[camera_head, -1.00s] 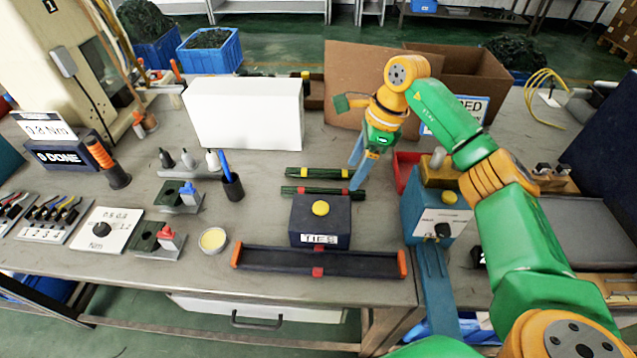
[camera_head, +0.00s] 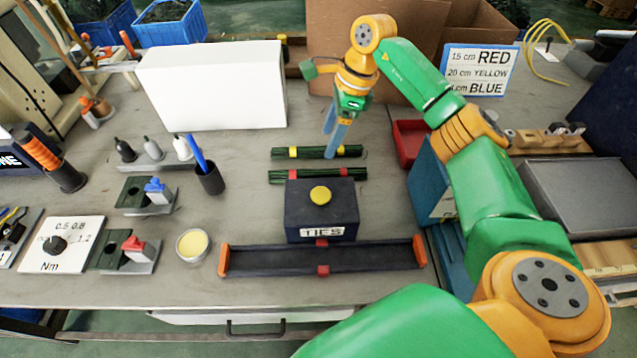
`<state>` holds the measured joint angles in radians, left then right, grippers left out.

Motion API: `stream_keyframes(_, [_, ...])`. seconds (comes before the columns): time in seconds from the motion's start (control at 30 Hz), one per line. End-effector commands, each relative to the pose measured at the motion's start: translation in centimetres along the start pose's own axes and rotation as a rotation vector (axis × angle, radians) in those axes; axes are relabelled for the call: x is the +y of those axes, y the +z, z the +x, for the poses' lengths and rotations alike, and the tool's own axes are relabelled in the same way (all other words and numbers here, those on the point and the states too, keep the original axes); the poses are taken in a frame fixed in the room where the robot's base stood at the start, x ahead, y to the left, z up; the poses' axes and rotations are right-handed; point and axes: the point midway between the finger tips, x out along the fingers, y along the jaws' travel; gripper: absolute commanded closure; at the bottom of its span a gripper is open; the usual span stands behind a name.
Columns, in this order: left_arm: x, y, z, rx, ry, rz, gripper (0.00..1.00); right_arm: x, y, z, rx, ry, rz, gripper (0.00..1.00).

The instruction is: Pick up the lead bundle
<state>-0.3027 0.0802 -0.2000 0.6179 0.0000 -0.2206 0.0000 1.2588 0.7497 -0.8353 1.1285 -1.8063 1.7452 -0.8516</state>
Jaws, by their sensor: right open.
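Two dark green lead bundles lie side by side on the grey table. The rear one (camera_head: 308,153) has yellow bands. The front one (camera_head: 300,176) has red bands. My right gripper (camera_head: 331,153) points down with its blue-grey fingers apart and nothing seen held. Its tips overlap the rear bundle, right of that bundle's middle, and hide a little of it. I cannot tell whether they touch it or are just above. My left gripper is out of view.
A dark TIES box (camera_head: 320,222) with a yellow button stands in front of the bundles, behind a long dark tray (camera_head: 370,262). A white box (camera_head: 213,85) stands behind left, a pen cup (camera_head: 210,180) left, and a red bin (camera_head: 409,143) right.

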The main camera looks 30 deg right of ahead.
Motion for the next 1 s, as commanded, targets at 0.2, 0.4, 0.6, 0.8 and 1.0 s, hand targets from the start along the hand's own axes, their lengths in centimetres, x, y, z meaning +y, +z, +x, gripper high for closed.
stream_keyframes(0.2, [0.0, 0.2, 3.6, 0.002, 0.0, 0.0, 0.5, 0.0, -1.0, 3.7, 0.0, 0.001, 0.0, 0.26])
stream_keyframes(0.4, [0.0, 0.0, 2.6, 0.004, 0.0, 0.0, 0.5, 0.4, -0.9, 5.9, 0.001, 0.005, -0.001, 0.26])
stream_keyframes(0.6, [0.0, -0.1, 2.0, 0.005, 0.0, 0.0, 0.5, 0.8, -0.9, 9.6, -0.001, 0.003, 0.0, 0.26])
stream_keyframes(0.8, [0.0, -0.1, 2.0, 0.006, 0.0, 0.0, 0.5, 0.7, -0.9, 10.2, -0.001, 0.0, 0.0, 0.26])
stream_keyframes(1.0, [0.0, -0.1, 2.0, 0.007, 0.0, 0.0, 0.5, 0.7, -0.9, 10.2, -0.001, 0.0, 0.0, 0.64])
